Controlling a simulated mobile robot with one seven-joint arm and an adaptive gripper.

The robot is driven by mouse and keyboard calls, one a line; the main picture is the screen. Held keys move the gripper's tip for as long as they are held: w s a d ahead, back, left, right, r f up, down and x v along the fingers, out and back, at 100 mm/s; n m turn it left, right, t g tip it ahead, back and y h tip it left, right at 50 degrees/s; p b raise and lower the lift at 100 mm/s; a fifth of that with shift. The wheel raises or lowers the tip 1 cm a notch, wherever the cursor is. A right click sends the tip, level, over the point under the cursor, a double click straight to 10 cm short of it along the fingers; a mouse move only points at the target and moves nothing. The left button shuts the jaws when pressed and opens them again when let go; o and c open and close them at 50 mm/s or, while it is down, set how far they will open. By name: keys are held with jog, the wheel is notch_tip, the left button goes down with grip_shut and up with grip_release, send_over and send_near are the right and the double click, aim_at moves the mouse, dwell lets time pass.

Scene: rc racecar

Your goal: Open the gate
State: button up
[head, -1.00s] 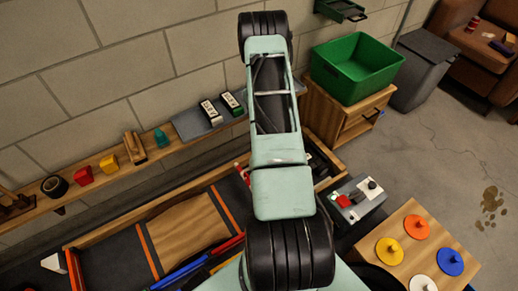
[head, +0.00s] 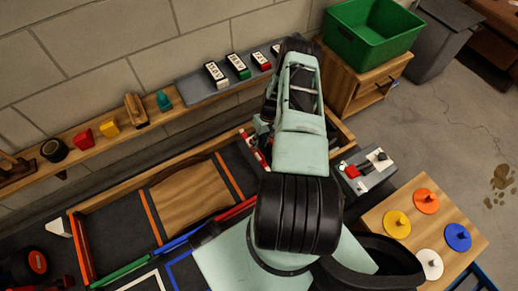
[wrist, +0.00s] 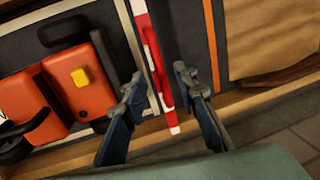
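A red and white striped bar, which looks like the gate (wrist: 157,62), runs across the dark track floor in the wrist view. Part of it shows beside my arm in the head view (head: 255,152). My gripper (wrist: 160,88) is open, with one finger on each side of the bar and gaps between the fingers and the bar. In the head view my arm hides most of my gripper and the track around it. An orange car (wrist: 80,85) with a yellow block on it is left of the bar in the wrist view.
A wooden border (head: 130,188) edges the track. A brown ramp (head: 192,195) lies inside it. A grey control box (head: 366,172) with a red part and a wooden board with coloured knobs (head: 397,223) stand at right. A wall shelf (head: 92,152) holds several small items.

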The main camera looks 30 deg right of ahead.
jog(key=shift+a+f+b, duration=0.15)
jog(key=shift+f+b, duration=0.05)
jog(key=shift+f, duration=0.55)
jog(key=shift+a+f+b, duration=0.1)
jog(key=shift+f+b, duration=0.05)
jog(key=shift+f, duration=0.55)
jog(key=shift+c, duration=0.3)
grip_shut()
